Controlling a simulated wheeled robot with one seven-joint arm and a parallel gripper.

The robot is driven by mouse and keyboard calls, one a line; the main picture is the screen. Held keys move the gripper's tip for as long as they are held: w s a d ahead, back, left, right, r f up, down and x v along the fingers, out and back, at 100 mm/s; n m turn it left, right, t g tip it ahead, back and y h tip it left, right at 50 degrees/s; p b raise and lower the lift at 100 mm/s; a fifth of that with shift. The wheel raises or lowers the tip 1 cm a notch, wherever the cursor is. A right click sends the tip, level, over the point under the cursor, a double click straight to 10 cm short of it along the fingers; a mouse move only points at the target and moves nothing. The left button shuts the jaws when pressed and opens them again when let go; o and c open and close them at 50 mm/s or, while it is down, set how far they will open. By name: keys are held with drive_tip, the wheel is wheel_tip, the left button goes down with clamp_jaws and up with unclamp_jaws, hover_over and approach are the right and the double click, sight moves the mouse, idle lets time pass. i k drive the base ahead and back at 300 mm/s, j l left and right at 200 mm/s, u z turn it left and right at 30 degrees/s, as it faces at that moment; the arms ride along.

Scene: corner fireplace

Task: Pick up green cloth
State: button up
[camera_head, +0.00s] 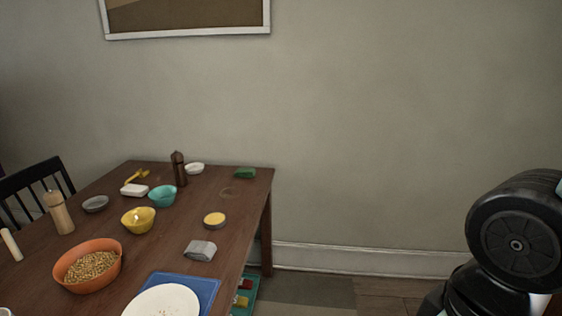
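A small folded green cloth (245,174) lies near the far right corner of the brown wooden table (180,235). Nothing touches it, and bare tabletop lies in front of it. Part of my arm shows at the lower right edge of the head view, well to the right of the table and apart from the cloth. My gripper is not in view.
A dark pepper mill (179,169) and a white bowl (195,168) stand left of the cloth. A yellow-topped round tin (214,220), a grey packet (200,250) and a white plate (162,301) lie nearer. Floor is free right of the table, before the wall.

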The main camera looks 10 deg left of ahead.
sight(248, 172)
drive_tip(key=i+l+u, duration=0.1)
drive_tip(key=i+u, duration=0.25)
drive_tip(key=i, duration=0.25)
drive_tip(key=i+l+u, duration=0.35)
drive_tip(key=i, duration=0.25)
drive_tip(key=i+l+u, duration=0.35)
drive_tip(key=i, duration=0.2)
drive_tip(key=i+l+u, duration=0.45)
drive_tip(key=l+u, duration=0.25)
drive_tip(key=i+l+u, duration=0.3)
drive_tip(key=l+u, duration=0.7)
drive_tip(key=l, duration=0.15)
drive_tip(key=i, duration=0.05)
